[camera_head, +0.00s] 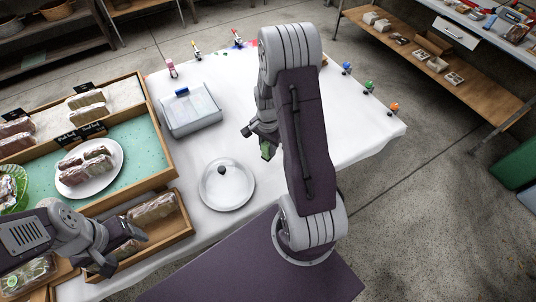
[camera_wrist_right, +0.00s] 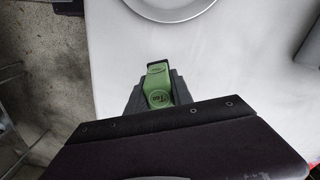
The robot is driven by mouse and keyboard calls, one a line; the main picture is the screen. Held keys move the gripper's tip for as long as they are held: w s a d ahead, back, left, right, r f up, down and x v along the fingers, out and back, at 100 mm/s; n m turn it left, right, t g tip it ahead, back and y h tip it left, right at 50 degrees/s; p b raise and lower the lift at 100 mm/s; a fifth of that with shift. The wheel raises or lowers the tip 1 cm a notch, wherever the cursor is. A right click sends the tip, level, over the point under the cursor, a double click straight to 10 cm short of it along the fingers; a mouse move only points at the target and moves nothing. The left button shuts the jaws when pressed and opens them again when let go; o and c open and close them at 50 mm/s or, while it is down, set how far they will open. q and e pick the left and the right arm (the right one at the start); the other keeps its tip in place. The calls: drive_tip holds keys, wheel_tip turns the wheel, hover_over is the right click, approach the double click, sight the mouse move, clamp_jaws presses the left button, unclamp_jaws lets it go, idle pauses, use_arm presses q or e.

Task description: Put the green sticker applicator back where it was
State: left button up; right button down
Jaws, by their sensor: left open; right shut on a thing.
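My right gripper (camera_head: 258,140) is shut on the green sticker applicator (camera_head: 266,151), above the white tablecloth near the middle of the table. The applicator also shows in the right wrist view (camera_wrist_right: 158,85), with a pale mark on its face, between the jaws (camera_wrist_right: 160,100). Part of it is hidden by the gripper in the head view. My left gripper (camera_head: 118,256) is open at the lower left, over the wooden tray (camera_head: 185,226) with wrapped loaves.
A domed lid with a dark knob (camera_head: 222,171) and a clear box with a blue handle (camera_head: 190,110) stand on the table. Small blue, green and orange items (camera_head: 369,86) line the right edge. A turquoise display tray (camera_head: 143,150) fills the left. The cloth around the right arm is bare.

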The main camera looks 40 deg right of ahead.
sight(268, 154)
wheel_tip(268, 154, down, 4)
drive_tip(key=shift+s+r, duration=0.1)
drive_tip(key=shift+r, duration=0.15)
drive_tip(key=shift+f, duration=0.35)
drive_tip(key=shift+f+b, duration=0.1)
drive_tip(key=shift+b, duration=0.25)
drive_tip(key=c, duration=1.1)
unclamp_jaws()
